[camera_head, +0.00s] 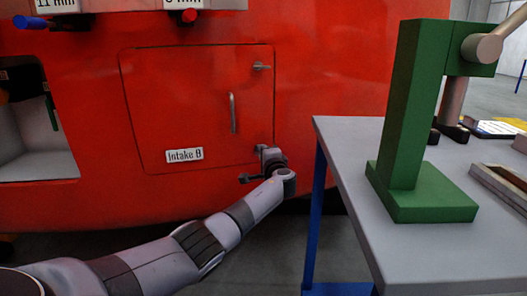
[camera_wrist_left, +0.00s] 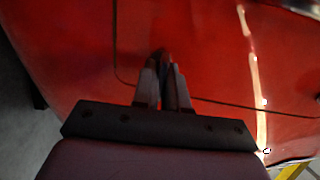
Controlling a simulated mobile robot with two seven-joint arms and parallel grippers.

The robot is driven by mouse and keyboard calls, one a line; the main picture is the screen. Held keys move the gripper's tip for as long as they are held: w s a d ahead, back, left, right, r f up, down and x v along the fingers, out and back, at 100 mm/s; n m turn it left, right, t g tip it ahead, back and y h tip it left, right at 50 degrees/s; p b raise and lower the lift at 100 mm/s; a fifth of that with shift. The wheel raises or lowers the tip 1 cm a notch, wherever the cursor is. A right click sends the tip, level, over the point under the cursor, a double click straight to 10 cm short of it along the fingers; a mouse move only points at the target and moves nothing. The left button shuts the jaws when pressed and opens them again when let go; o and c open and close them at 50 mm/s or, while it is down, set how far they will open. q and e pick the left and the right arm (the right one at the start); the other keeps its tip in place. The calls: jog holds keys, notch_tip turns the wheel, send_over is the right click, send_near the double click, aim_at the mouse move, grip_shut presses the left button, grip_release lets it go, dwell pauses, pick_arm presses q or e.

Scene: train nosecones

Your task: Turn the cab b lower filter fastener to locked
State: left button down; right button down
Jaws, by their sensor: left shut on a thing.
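The red cab side carries a closed rectangular hatch (camera_head: 195,105) labelled "Intake B" (camera_head: 184,154). An upper fastener (camera_head: 262,66) shows at the hatch's upper right, its small lever lying roughly level. My left gripper (camera_head: 266,150) is at the hatch's lower right corner, where the lower fastener sits. The gripper and wrist hide most of that fastener, so its angle cannot be told. In the left wrist view my left gripper's fingers (camera_wrist_left: 163,85) are close together on a small dark piece, the lower fastener (camera_wrist_left: 164,57), near the hatch's corner seam. My right gripper is not in view.
A grey table (camera_head: 345,160) with blue legs stands at the right, close to my left wrist. A green stand (camera_head: 408,110) is on it. An open recess (camera_head: 35,120) is at the left. A vertical handle (camera_head: 232,112) is on the hatch.

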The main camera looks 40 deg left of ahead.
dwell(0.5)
pick_arm(q)
jog(key=c, duration=1.3)
grip_release()
jog(key=shift+o, duration=0.2)
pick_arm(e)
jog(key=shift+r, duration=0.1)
